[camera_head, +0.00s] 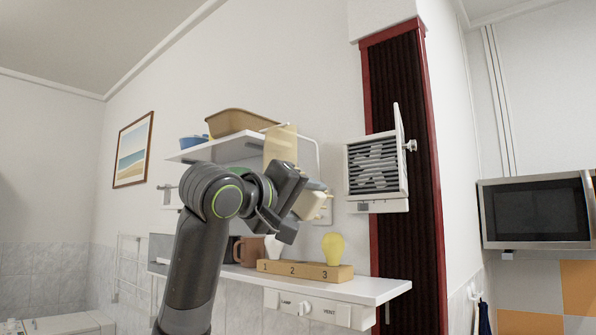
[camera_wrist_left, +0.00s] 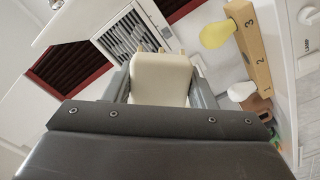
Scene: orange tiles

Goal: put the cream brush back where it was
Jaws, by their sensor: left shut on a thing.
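My left gripper (camera_head: 301,197) is shut on the cream brush (camera_head: 313,206) and holds it in the air above the lower shelf. In the left wrist view the cream brush (camera_wrist_left: 160,78) sits between the two grey fingers, with short prongs or tufts at its far end. Most of the brush is hidden by the gripper in the head view. Behind it, a vent (camera_head: 375,167) with grey slats and an open white door (camera_head: 401,150) is on the wall. I cannot tell from these frames where the brush was before. My right gripper is not in view.
The lower shelf (camera_head: 380,289) holds a wooden block numbered 1, 2, 3 (camera_head: 295,270), a yellow bulb (camera_head: 333,248) above the 3, and a brown mug (camera_head: 247,252). An upper shelf (camera_head: 222,147) carries a tan tray (camera_head: 240,122) and a blue bowl (camera_head: 192,142).

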